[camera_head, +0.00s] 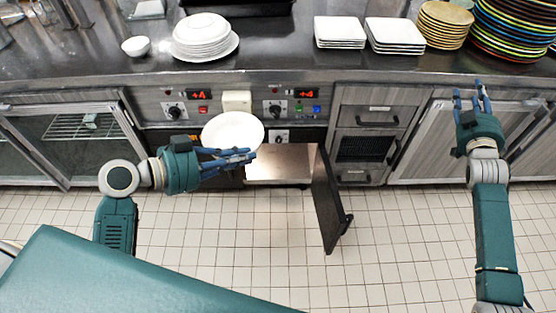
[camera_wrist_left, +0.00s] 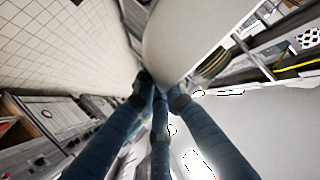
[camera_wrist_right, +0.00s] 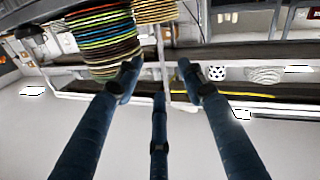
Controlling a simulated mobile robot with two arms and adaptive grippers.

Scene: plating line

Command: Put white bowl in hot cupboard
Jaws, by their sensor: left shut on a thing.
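The white bowl (camera_head: 232,130) is in my left gripper (camera_head: 246,156), which is shut on its rim. It is held in front of the counter, below the control panel and left of the hot cupboard's opening. In the left wrist view the bowl (camera_wrist_left: 195,35) fills the upper middle, with the fingers (camera_wrist_left: 160,90) closed at its edge. The hot cupboard (camera_head: 280,165) has its dark door (camera_head: 327,205) swung open toward the floor side; a bare metal surface shows inside. Its left part is hidden by the bowl and gripper. My right gripper (camera_head: 472,92) is open and empty, far right.
A small white bowl (camera_head: 136,46), stacked round plates (camera_head: 203,35), square plates (camera_head: 340,32) and coloured plates (camera_head: 513,28) stand on the counter (camera_head: 277,58). The open door sticks out right of the opening. The tiled floor (camera_head: 400,230) is clear.

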